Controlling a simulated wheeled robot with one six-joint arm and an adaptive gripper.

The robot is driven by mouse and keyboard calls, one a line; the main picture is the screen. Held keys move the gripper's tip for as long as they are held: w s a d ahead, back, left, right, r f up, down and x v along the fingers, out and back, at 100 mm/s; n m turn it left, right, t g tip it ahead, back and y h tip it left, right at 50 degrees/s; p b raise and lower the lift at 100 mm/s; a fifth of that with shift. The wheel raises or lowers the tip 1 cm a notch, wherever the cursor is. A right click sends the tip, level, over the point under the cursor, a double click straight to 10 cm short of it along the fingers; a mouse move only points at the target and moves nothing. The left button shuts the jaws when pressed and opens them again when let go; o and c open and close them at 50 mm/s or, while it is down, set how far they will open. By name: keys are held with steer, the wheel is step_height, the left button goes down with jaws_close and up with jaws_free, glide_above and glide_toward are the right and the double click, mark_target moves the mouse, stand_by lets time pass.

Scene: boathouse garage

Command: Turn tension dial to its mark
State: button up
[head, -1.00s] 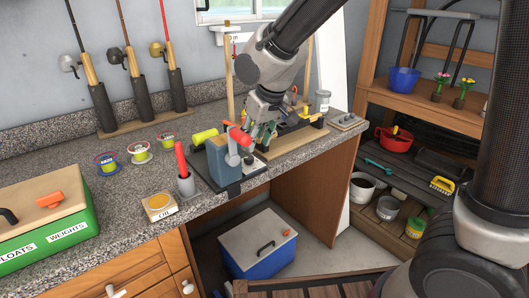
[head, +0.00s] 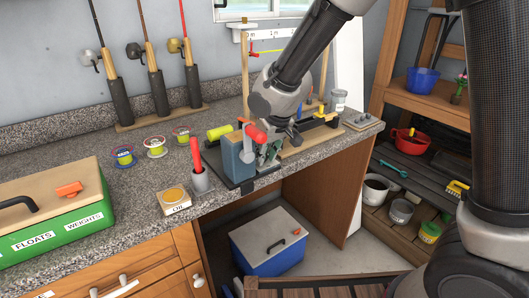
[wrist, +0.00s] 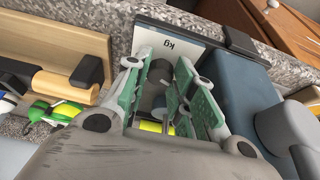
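A winder with a blue-grey block (head: 236,158) and a red-knobbed crank (head: 256,136) stands on a dark base plate at the counter's front edge. The block also fills the right of the wrist view (wrist: 228,85). My gripper (head: 268,158) is low over the plate, just right of the block. In the wrist view my gripper (wrist: 159,68) has its green-padded fingers spread. A dark grey round part (wrist: 158,76), perhaps the tension dial, shows between them; contact is unclear. A white plate marked "kg" (wrist: 170,46) lies just beyond. I cannot make out the dial's mark.
A yellow-green spool (head: 219,132) sits behind the block. A wooden-based holder (head: 305,141) is close on the right. A green tackle box (head: 62,225) is far left.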

steer(key=c, duration=0.3)
steer(key=shift+w+d+n+g+y, duration=0.15)
steer(key=shift+n+g+y, duration=0.2)
steer(key=shift+n, duration=0.95)
steer(key=shift+n+g+y, duration=0.25)
steer(key=shift+n, duration=0.75)
steer(key=o, duration=0.7)
steer(key=shift+o, duration=0.2)
